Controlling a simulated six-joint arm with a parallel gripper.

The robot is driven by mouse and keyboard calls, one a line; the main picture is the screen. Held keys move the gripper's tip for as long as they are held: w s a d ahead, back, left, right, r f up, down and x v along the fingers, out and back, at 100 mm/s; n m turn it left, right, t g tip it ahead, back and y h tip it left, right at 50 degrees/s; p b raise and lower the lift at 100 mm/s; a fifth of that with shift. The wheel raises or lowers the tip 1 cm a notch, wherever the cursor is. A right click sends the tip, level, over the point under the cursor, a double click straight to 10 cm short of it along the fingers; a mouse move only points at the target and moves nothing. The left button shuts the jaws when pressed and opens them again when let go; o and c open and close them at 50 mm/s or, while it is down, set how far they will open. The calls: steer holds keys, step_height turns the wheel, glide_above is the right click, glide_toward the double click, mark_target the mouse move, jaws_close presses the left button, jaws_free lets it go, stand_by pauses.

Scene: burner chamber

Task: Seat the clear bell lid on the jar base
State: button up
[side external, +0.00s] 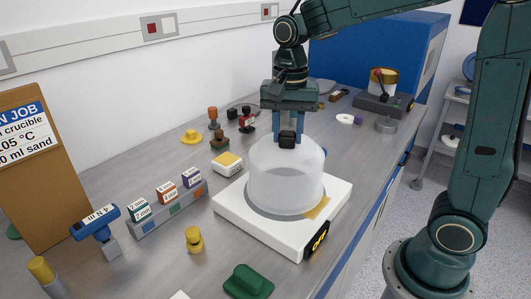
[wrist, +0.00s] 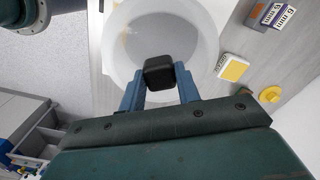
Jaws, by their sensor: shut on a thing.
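The clear bell lid (side external: 286,178) is a frosted, see-through dome with a black knob on top. My gripper (side external: 287,138) is shut on that knob (wrist: 160,72), with a blue finger on either side of it. The lid hangs upright below my gripper, over a white square block (side external: 238,208). A grey round rim (side external: 268,213), which looks like the jar base, shows just under the lid's lower edge. I cannot tell whether the lid touches it. The wrist view shows the lid (wrist: 208,45) from above, with its far edge cut off.
A yellow-topped box (side external: 228,163) stands close behind the block; it also shows in the wrist view (wrist: 233,68). A grey holder (side external: 170,212) with small labelled boxes is to the left. A yellow piece (side external: 194,239) and a green handled object (side external: 248,281) lie in front.

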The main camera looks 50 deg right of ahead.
steer(key=shift+f, duration=0.45)
steer(key=o, duration=1.1)
steer(key=shift+c, duration=0.2)
step_height(320, 180, up, 14)
steer(key=shift+f, duration=0.15)
steer(key=shift+s, duration=0.1)
